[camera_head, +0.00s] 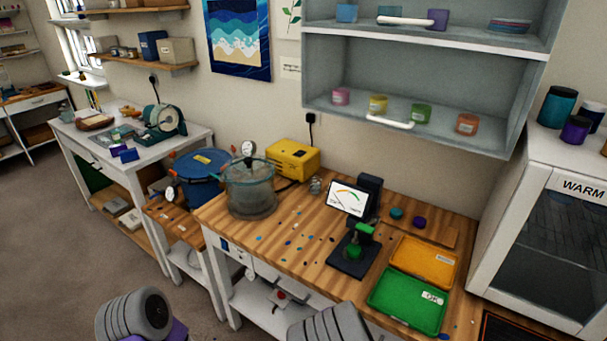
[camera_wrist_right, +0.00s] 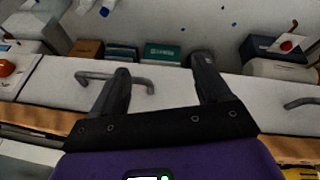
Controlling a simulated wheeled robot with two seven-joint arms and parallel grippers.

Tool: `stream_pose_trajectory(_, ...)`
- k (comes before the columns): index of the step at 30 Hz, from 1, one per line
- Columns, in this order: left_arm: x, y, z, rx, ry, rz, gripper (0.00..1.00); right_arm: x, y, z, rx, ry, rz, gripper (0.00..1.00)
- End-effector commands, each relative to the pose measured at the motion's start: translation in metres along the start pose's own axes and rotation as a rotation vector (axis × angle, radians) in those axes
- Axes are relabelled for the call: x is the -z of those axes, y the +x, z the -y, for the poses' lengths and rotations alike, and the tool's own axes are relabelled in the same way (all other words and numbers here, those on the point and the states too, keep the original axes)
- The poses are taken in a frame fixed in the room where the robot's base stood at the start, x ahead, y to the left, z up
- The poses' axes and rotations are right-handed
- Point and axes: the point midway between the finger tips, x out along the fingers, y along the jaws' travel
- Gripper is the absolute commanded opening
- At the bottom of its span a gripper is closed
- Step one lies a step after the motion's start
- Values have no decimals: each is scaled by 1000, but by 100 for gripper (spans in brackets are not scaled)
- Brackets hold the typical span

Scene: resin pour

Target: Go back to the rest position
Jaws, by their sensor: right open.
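In the right wrist view my right gripper (camera_wrist_right: 162,72) is open, with its two dark fingers apart and nothing between them. It faces a white drawer front with a grey bar handle (camera_wrist_right: 115,80), which lies behind the fingers; I cannot tell how far. In the head view only grey ribbed and purple parts of my arms show at the bottom edge, in front of the wooden workbench (camera_head: 285,255). The fingers of both grippers are outside the head view.
A cabinet marked WARM (camera_head: 545,235) stands at right. Floor (camera_head: 60,250) at left is clear.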

Motion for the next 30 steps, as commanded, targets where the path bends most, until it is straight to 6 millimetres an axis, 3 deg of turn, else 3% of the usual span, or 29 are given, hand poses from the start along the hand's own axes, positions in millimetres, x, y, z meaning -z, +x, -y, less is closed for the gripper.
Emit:
stream_pose_trajectory(1, 0, 0, 0, 0, 0, 0, 43, -21, 18, -8, 11, -13, 67, 77)
stream_pose_trajectory(6, 0, 0, 0, 0, 0, 0, 43, -86, 54, -14, 104, -73, 237, 77)
stream_pose_trajectory(10, 0, 0, 0, 0, 0, 0, 43, -131, 65, -11, 205, -95, 338, 77)
stream_pose_trajectory(15, 0, 0, 0, 0, 0, 0, 43, -173, 63, 2, 359, -93, 416, 77)
stream_pose_trajectory(21, 0, 0, 0, 0, 0, 0, 43, -191, 51, 18, 505, -74, 429, 77)
stream_pose_trajectory(30, 0, 0, 0, 0, 0, 0, 43, -193, 44, 25, 565, -66, 415, 77)
